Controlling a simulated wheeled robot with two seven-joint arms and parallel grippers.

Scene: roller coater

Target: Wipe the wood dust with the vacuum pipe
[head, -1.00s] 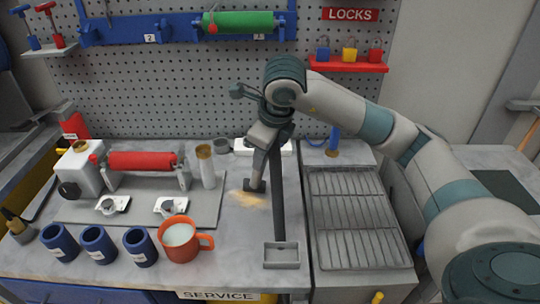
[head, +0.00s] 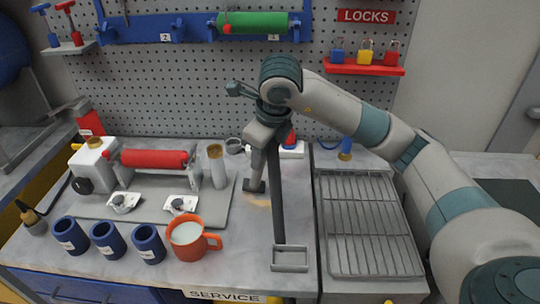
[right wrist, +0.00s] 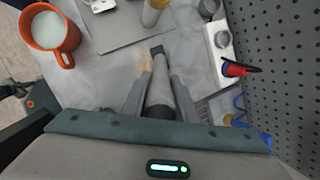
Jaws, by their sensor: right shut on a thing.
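My right gripper (head: 260,152) is shut on the grey vacuum pipe (right wrist: 163,92), which lies between its fingers in the right wrist view. The pipe's dark nozzle (head: 254,186) is low at the bench top, beside the wood dust (head: 262,202). The dust is a faint tan patch, partly hidden by the nozzle and a dark upright bar; it also shows beside the nozzle in the right wrist view (right wrist: 145,62). I cannot tell whether the nozzle touches the bench. My left gripper is not in view.
The roller coater with its red roller (head: 154,158) stands left on a grey plate (head: 212,205). An orange mug (head: 187,240) and several blue cups stand in front. A small grey tray (head: 290,260) is at the front, a metal rack (head: 368,225) to the right.

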